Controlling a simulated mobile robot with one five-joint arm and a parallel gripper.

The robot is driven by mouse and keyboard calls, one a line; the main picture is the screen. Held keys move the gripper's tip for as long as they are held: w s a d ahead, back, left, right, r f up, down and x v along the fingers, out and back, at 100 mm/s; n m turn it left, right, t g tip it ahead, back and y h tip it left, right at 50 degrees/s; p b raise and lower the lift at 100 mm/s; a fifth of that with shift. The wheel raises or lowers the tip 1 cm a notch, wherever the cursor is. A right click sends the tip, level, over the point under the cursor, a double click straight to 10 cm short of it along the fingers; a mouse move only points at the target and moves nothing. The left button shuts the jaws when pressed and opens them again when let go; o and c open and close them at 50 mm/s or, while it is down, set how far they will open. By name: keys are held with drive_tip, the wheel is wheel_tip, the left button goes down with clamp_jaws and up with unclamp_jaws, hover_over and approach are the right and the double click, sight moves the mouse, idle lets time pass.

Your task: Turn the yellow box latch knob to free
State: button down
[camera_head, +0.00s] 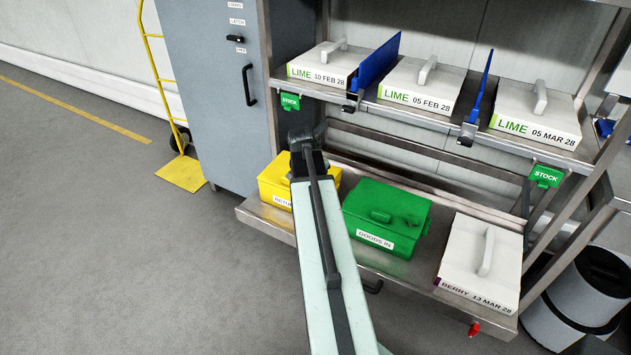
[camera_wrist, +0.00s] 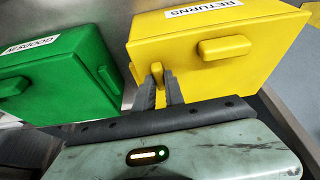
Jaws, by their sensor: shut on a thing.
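The yellow box (camera_head: 272,187) stands on the lower shelf at its left end, partly hidden behind my arm. In the wrist view the yellow box (camera_wrist: 205,55) shows a RETURNS label, a raised yellow bar handle (camera_wrist: 224,48) and a small yellow latch knob (camera_wrist: 156,72). My gripper (camera_wrist: 159,84) has its two dark fingers on either side of the knob and is shut on it. The knob's lower part is hidden between the fingers. In the head view my gripper is hard to make out at the end of my arm, and the knob is hidden.
A green GOODS IN box (camera_head: 387,212) stands just right of the yellow box. A white BERRY box (camera_head: 480,262) is farther right on the lower shelf (camera_head: 262,222). White LIME boxes stand on the shelf above.

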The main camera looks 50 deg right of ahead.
drive_tip(key=shift+m, duration=0.5)
drive_tip(key=c, duration=1.4)
unclamp_jaws()
drive_tip(key=w+p+v, duration=0.1)
drive_tip(key=p+v, duration=0.6)
drive_tip(key=shift+s+r, duration=0.4)
drive_tip(key=shift+s, duration=0.05)
drive_tip(key=shift+a, duration=0.15)
drive_tip(key=shift+w, duration=0.1)
